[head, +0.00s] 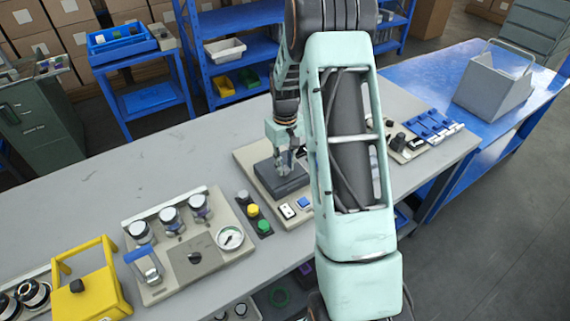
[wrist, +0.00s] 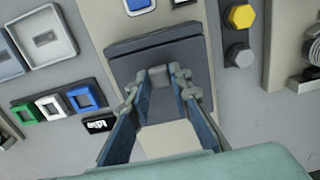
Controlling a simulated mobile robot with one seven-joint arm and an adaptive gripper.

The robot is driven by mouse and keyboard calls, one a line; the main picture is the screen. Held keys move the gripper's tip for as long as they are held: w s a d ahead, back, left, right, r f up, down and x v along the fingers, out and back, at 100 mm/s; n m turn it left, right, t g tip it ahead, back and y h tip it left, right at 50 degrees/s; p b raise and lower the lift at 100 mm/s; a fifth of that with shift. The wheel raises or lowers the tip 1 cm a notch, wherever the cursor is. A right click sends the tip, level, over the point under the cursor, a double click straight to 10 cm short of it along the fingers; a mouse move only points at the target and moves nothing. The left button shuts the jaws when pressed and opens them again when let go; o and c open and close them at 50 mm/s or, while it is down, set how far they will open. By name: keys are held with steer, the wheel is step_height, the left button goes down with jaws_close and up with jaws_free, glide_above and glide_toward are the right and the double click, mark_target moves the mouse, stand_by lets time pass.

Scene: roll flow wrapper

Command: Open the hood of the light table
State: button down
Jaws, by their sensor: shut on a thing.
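The light table's dark grey hood (head: 283,182) sits on a beige panel (head: 250,154) in the middle of the bench. In the wrist view the hood (wrist: 195,57) lies straight ahead of my gripper, and it looks low over the panel. My gripper (head: 285,163) is above the hood's far side in the head view. In the wrist view its two fingers (wrist: 162,82) are closed in on a small dark grey tab (wrist: 162,73) at the hood's edge. The exact contact is partly hidden by the fingertips. A bare beige surface shows between the fingers.
A button strip (head: 253,211) stands left of the panel, and a panel with knobs and a gauge (head: 190,245) lies beyond it. A yellow frame (head: 88,290) is at lower left. A blue-trayed panel (head: 430,128) lies to the right. The bench's far left is clear.

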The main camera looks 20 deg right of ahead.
steer(key=shift+w, duration=0.1)
steer(key=w, duration=0.4)
steer(key=w+a+b, duration=0.1)
steer(key=w, duration=0.3)
steer(key=w+a, duration=0.1)
steer(key=w, duration=0.3)
steer(key=shift+w+a, duration=0.2)
steer(key=shift+a, duration=0.05)
steer(key=c, duration=1.8)
jaws_free()
steer(key=shift+o, duration=0.2)
step_height(320, 180, up, 12)
